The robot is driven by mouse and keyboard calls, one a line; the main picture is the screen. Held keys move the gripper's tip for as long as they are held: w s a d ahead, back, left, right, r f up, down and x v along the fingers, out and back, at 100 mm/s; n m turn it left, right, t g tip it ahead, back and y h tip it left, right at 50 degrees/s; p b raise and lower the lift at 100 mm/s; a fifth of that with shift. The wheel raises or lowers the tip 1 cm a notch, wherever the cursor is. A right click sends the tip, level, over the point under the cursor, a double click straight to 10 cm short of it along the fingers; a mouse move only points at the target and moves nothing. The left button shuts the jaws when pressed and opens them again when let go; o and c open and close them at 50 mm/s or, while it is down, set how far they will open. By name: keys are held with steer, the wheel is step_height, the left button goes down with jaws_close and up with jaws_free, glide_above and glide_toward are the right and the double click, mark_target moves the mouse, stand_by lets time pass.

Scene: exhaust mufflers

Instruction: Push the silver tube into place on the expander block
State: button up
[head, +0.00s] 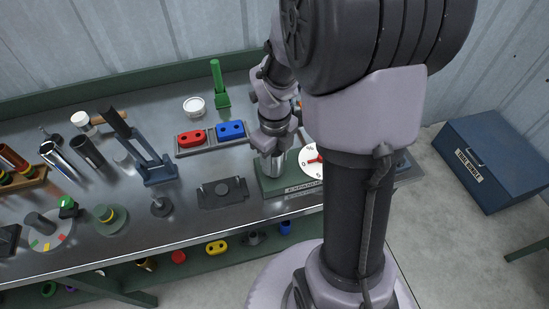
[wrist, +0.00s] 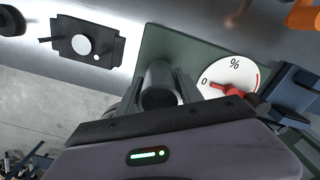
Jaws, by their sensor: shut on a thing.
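The silver tube (head: 278,166) stands upright over the green expander block (head: 268,189), below my gripper (head: 273,150). In the wrist view my gripper (wrist: 159,95) has a finger on each side of the silver tube (wrist: 158,73), shut on it; I see its dark open end. The green plate of the expander block (wrist: 158,40) spreads around it. How far the tube's lower end is down on the block is hidden. The white dial (wrist: 235,72) beside it has a red pointer near the 0 mark; my arm partly covers this dial in the head view.
A dark flat fixture (head: 222,192) lies left of the block. Behind stand a tray with red (head: 191,137) and blue (head: 230,129) pieces and a green post (head: 217,82). A dark blue lever stand (head: 155,165) is further left. A blue box (head: 490,160) sits on the floor at right.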

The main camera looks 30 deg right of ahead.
steer(key=shift+f+b, duration=0.6)
steer(key=shift+f, duration=0.15)
steer(key=shift+f, duration=0.1)
steer(key=o, duration=1.3)
steer(key=shift+o, duration=0.2)
step_height(320, 180, up, 18)
steer(key=f+p, duration=0.1)
steer(key=p, duration=0.6)
steer(key=s+a+r+n+t+y+b, duration=0.1)
steer(key=s+a+n, duration=0.4)
steer(key=n, duration=0.9)
steer(key=s+a+r+n+t+y+b, duration=0.1)
steer(key=s+a+n+t+b, duration=0.3)
steer(key=a+n, duration=0.5)
steer(key=s+r+n, duration=0.1)
steer(key=s+n, duration=0.1)
steer(key=n, duration=0.4)
steer(key=shift+s+a+t, duration=0.15)
steer(key=shift+a+t, duration=0.1)
steer(key=shift+t, duration=0.15)
